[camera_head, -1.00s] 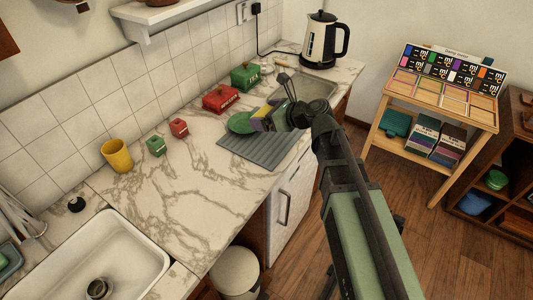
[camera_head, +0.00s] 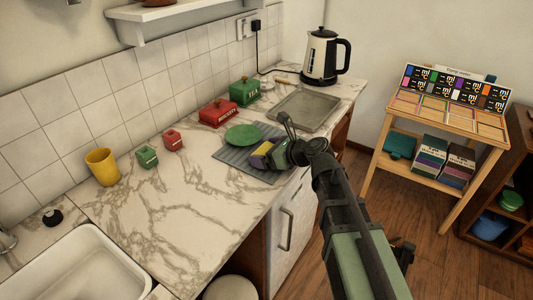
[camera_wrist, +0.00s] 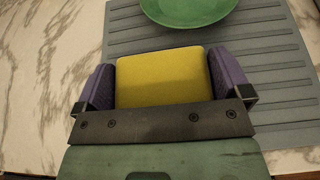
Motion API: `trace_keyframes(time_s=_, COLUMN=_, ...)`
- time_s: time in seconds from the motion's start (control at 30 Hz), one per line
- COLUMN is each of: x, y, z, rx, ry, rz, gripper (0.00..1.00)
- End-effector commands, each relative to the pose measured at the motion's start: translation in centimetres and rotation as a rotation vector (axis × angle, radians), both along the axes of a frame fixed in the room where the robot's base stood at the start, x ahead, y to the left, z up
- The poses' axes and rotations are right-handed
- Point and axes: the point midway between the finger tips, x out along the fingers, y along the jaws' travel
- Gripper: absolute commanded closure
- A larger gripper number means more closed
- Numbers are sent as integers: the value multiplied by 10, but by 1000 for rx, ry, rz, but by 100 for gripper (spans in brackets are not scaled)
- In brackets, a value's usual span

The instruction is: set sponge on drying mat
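The yellow sponge (camera_wrist: 162,80) is between the two purple fingertips of my gripper (camera_head: 262,154), which touch its sides. My gripper is shut on it. The grey ribbed drying mat (camera_head: 235,158) lies on the marble counter and also shows in the wrist view (camera_wrist: 275,72). In the head view, the sponge and gripper are at the mat's front right part. I cannot tell whether the sponge touches the mat. A green plate (camera_head: 243,134) lies on the mat's back part, just beyond the sponge; its near edge shows in the wrist view (camera_wrist: 188,8).
A metal tray (camera_head: 302,110) and a kettle (camera_head: 325,57) are to the right. A yellow cup (camera_head: 103,167) and two small boxes stand left.

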Motion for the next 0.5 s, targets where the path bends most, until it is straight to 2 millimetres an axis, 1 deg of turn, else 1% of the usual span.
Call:
trace_keyframes(time_s=0.2, x=0, y=0, z=1, rx=0, ry=0, rz=0, gripper=0)
trace_keyframes(time_s=0.3, x=0, y=0, z=8, rx=0, ry=0, rz=0, gripper=0)
trace_keyframes(time_s=0.37, x=-6, y=-8, z=10, rx=0, ry=0, rz=-2, gripper=0)
trace_keyframes(time_s=0.47, x=-17, y=-26, z=21, rx=-1, ry=0, rz=-3, gripper=0)
trace_keyframes(time_s=0.5, x=-23, y=-35, z=26, rx=0, ry=0, rz=-4, gripper=0)
